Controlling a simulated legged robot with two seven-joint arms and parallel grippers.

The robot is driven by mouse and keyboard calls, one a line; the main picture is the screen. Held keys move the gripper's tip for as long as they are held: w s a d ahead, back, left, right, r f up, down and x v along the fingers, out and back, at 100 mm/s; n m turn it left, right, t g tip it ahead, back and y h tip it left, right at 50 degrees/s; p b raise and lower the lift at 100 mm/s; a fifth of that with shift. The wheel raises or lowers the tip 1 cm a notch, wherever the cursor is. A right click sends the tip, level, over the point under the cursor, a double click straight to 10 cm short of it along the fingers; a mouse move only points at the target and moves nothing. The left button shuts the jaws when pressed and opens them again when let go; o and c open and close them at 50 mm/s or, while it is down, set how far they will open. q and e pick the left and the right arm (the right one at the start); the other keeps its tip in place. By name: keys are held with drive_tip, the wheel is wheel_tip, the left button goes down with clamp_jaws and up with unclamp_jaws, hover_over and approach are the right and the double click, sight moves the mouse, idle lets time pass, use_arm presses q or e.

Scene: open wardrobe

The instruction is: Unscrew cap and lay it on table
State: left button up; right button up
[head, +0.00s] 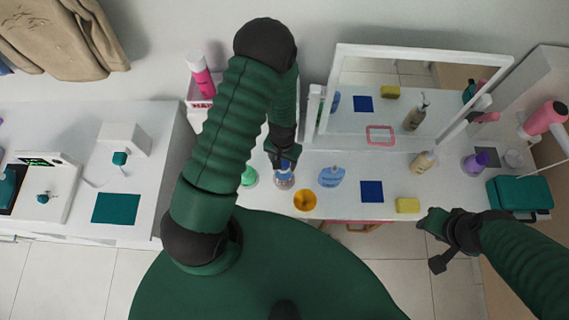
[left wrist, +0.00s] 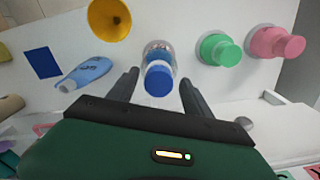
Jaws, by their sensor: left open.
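A clear bottle with a blue cap (left wrist: 158,80) stands on the white table (head: 330,208). In the left wrist view the bottle body (left wrist: 158,50) is partly hidden behind the cap. My left gripper (left wrist: 159,88) is open, with one finger on each side of the cap and gaps visible between. In the head view my left gripper (head: 284,165) is above the bottle (head: 284,182) and hides its top. My right gripper (head: 432,222) is in front of the table's right edge area, away from the bottle; its finger state is unclear.
Near the bottle are a green bottle (left wrist: 220,50), a pink bottle (left wrist: 275,43), a yellow funnel (left wrist: 110,18) and a light-blue bottle (left wrist: 86,74). A blue square (head: 372,191) and a yellow sponge (head: 407,205) lie to the right. A mirror (head: 408,95) stands behind.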

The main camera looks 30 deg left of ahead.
use_arm(q)
drive_tip(key=shift+a+m, duration=0.1)
drive_tip(key=shift+m, duration=0.7)
drive_tip(key=shift+w+d, duration=0.1)
drive_tip(key=shift+d, duration=0.2)
